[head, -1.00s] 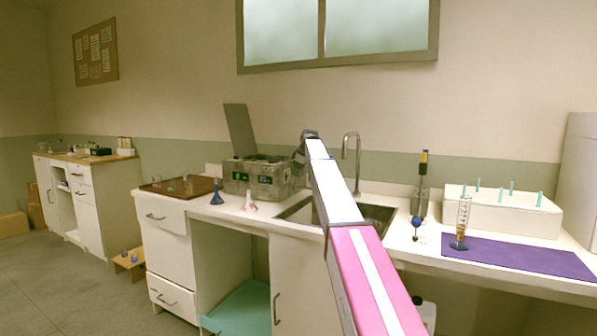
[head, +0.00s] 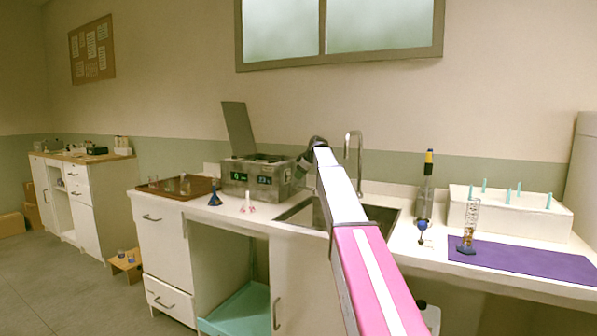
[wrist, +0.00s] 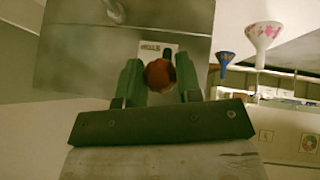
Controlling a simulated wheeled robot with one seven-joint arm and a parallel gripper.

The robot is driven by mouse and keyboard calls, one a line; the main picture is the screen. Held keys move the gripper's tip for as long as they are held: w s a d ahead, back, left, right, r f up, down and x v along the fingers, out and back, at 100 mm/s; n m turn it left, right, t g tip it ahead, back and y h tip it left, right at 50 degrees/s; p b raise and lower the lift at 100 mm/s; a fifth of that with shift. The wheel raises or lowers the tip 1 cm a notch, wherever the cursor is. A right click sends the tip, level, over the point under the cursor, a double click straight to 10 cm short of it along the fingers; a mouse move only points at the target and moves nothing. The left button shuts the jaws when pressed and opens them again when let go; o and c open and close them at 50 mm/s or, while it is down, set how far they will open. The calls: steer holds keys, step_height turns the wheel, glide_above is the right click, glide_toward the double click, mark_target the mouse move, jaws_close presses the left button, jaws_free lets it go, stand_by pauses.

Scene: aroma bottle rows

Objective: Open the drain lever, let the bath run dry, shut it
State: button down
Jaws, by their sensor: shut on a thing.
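The metal bath (head: 240,190) stands on the counter left of the sink, its lid (head: 238,130) raised and green digits lit on its front. In the wrist view, a round red-brown knob (wrist: 159,75), apparently the end of the drain lever, sits between the green fingers of my gripper (wrist: 158,68). My gripper is shut on this knob, close to the bath's metal wall (wrist: 90,50). In the head view my gripper is at the bath's right side, mostly hidden by my arm. The lever's shaft and the water level are hidden.
A blue funnel (head: 215,196) and a white-pink funnel (head: 247,204) stand before the bath. A brown tray (head: 170,193) lies to its left. The sink (head: 295,214) with a tall tap (head: 359,150) is to its right, then a purple mat (head: 530,262) with a glass cylinder (head: 468,230).

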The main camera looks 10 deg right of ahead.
steer(key=shift+s+d+f+t+y, duration=0.2)
steer(key=shift+s+f+t+y, duration=0.15)
steer(key=shift+f+t+y, duration=0.35)
steer(key=shift+w+a+f+m+t+y, duration=0.15)
steer(key=shift+f+t+y, duration=0.6)
steer(key=shift+f+y, duration=0.2)
steer(key=shift+w+a+f+m+t+y, duration=0.1)
steer(key=shift+w+f+m+t+y, duration=0.1)
steer(key=shift+f+t+y, duration=0.75)
steer(key=shift+w+a+f+m+t+y, duration=0.15)
steer(key=shift+f+t+y, duration=0.45)
steer(key=shift+f+y, duration=0.3)
steer(key=c, duration=0.8)
jaws_free()
steer(key=v, duration=1.1)
steer(key=shift+f, duration=0.2)
steer(key=shift+w, duration=0.1)
steer(key=shift+a, duration=0.1)
